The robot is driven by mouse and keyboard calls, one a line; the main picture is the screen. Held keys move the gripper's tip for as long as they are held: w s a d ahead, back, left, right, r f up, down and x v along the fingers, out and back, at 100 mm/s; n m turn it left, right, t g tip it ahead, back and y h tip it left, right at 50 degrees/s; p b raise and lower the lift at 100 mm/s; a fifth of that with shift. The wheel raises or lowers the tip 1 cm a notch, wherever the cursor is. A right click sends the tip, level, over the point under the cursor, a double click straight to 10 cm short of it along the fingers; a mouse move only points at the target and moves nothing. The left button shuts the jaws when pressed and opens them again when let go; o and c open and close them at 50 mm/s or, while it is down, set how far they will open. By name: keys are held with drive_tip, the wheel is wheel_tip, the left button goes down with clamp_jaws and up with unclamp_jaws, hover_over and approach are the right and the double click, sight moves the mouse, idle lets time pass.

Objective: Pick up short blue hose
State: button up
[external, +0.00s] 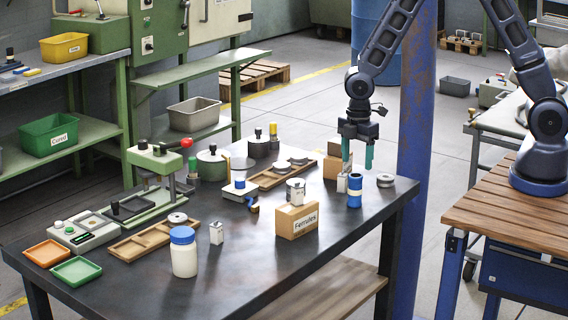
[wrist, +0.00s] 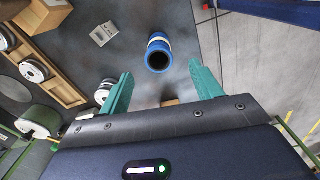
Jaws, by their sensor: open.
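The short blue hose (external: 354,192) stands upright near the right end of the dark table, a blue tube with a pale band. In the wrist view the hose (wrist: 159,57) shows its dark open end, ahead of and between the fingertips, nearer the top of the picture. My gripper (external: 357,162) points down above the hose, with its teal fingers apart and nothing between them. In the wrist view my gripper (wrist: 163,80) shows both teal fingers, spread wider than the hose. The fingers appear clear of it.
A small pale block (external: 342,183) stands close left of the hose, and a grey ring (external: 385,180) lies to its right. A cardboard box (external: 336,165) is behind. A blue post (external: 415,130) rises behind the table's right end.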

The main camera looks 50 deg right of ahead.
sight(355, 191)
drive_tip(key=shift+w+f, duration=0.1)
drive_tip(key=shift+f, duration=5.4)
drive_tip(key=c, duration=1.1)
drive_tip(key=shift+c, duration=0.2)
drive_tip(key=shift+r, duration=0.15)
